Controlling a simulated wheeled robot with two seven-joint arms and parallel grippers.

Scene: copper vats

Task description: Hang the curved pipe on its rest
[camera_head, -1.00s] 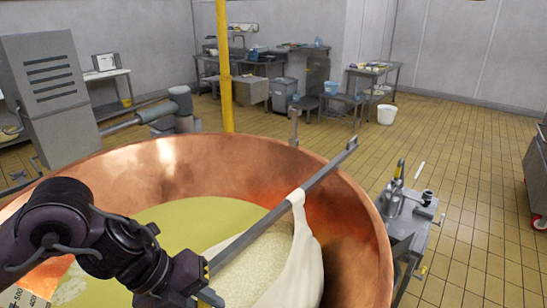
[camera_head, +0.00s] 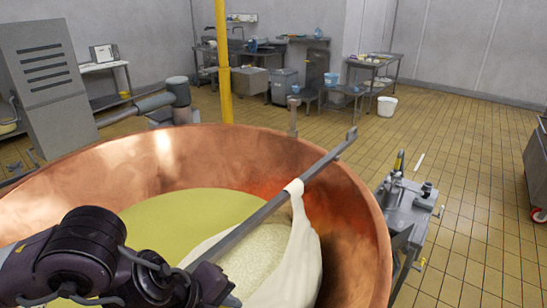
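A grey pipe with a bent, thicker end (camera_head: 178,92) shows behind the copper vat (camera_head: 110,168) at the left; I take this for the curved pipe, but cannot be sure. A small upright metal bracket (camera_head: 293,116) stands at the vat's back rim; whether it is the pipe's rest is unclear. My dark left arm reaches in from the lower left, far from the pipe. Its gripper (camera_head: 215,286) is beside the lower end of a straight metal bar (camera_head: 262,215); its fingers are largely hidden. My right gripper is out of view.
White cloth (camera_head: 303,255) hangs from the bar inside the vat, beside pale curd and yellow liquid (camera_head: 185,215). A yellow pole (camera_head: 223,65) rises behind the vat. A metal stand (camera_head: 405,210) is close at right. Tiled floor (camera_head: 480,160) beyond it is mostly clear.

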